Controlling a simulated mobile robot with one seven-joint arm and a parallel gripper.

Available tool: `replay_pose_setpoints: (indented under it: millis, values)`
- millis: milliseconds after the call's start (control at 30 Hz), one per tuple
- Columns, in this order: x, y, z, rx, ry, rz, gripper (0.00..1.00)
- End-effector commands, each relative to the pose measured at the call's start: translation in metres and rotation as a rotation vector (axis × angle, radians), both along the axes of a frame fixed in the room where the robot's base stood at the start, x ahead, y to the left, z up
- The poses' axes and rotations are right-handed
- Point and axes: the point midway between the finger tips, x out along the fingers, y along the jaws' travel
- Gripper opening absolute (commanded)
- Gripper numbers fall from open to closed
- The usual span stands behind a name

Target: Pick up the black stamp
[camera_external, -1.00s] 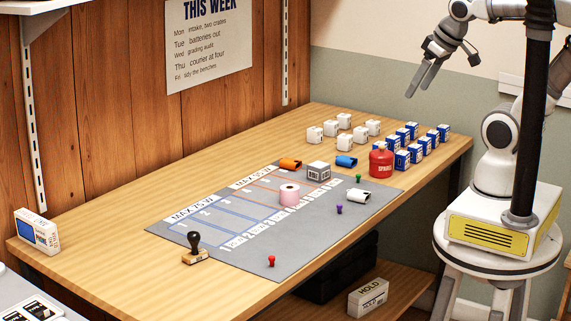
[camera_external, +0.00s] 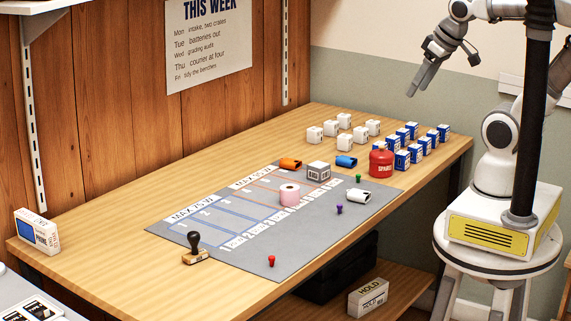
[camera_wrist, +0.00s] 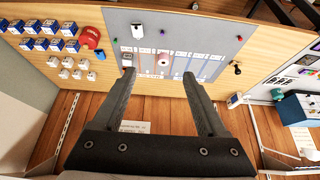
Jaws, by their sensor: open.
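The black stamp (camera_external: 194,243) has a dark round handle on a wooden base. It stands upright at the near left edge of the grey mat (camera_external: 240,262) in the external view. In the wrist view the stamp (camera_wrist: 236,68) shows at the right, beyond the right finger. My gripper (camera_external: 417,88) is high above the table's far right side in the external view, well away from the stamp. In the wrist view my gripper (camera_wrist: 161,85) has its two fingers apart with nothing held between them.
A red canister (camera_external: 381,163) stands by several blue-white boxes (camera_external: 402,160). A phone box (camera_external: 38,232) stands at the left. The table's front left is clear.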

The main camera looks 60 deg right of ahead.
Motion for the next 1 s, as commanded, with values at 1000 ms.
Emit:
replay_pose_setpoints:
  millis: [1000]
  values:
    - [0.128,0.117,-0.093,0.584,0.414,-0.393,0.72]
